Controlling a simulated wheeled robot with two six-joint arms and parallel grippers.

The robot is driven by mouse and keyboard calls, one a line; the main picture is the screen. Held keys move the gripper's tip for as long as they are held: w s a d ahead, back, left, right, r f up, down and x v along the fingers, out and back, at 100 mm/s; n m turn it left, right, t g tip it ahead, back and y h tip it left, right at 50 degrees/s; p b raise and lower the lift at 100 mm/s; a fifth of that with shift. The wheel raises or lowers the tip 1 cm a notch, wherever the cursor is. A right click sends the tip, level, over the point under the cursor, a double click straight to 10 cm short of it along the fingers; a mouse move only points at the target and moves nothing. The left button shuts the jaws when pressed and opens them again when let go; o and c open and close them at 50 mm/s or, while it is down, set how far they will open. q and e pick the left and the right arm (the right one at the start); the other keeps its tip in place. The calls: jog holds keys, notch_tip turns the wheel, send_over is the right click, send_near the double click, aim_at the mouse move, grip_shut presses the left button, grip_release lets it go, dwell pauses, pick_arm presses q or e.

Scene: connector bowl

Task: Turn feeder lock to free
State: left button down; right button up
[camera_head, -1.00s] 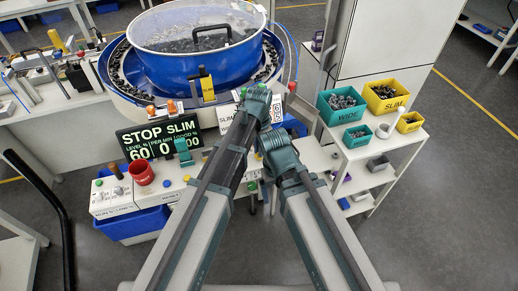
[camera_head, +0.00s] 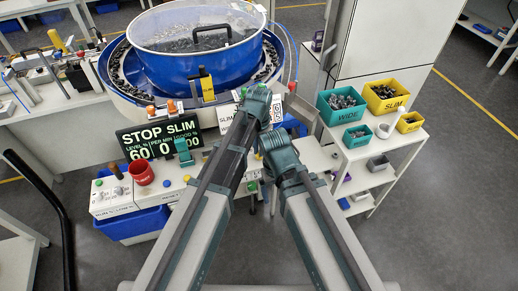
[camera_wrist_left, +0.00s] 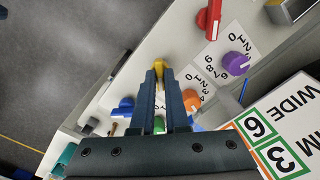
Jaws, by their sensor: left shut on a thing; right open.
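In the left wrist view my left gripper (camera_wrist_left: 161,80) is shut on a yellow knob (camera_wrist_left: 158,66) on a pale panel. The fingers cover most of the knob, and no label on it can be read, so I cannot tell how it is turned. In the head view my left gripper (camera_head: 257,98) is over the front of the bowl feeder's bench; its fingers are hidden by the arm. My right gripper (camera_head: 276,146) is lower, empty, beside the left forearm, its fingertips hidden.
A red lever (camera_wrist_left: 208,18), purple knob (camera_wrist_left: 235,63), orange knob (camera_wrist_left: 192,100) and blue knob (camera_wrist_left: 123,107) surround the held knob. A blue bowl (camera_head: 195,68) stands behind. A display reading STOP SLIM (camera_head: 160,140) is left, a bin shelf (camera_head: 395,143) right.

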pick_arm(q)
jog(key=c, duration=0.9)
grip_release()
jog(key=shift+r, duration=0.1)
notch_tip(320, 180, up, 14)
jog(key=p, duration=1.3)
jog(key=shift+f+p, duration=0.2)
jog(key=shift+p, duration=0.2)
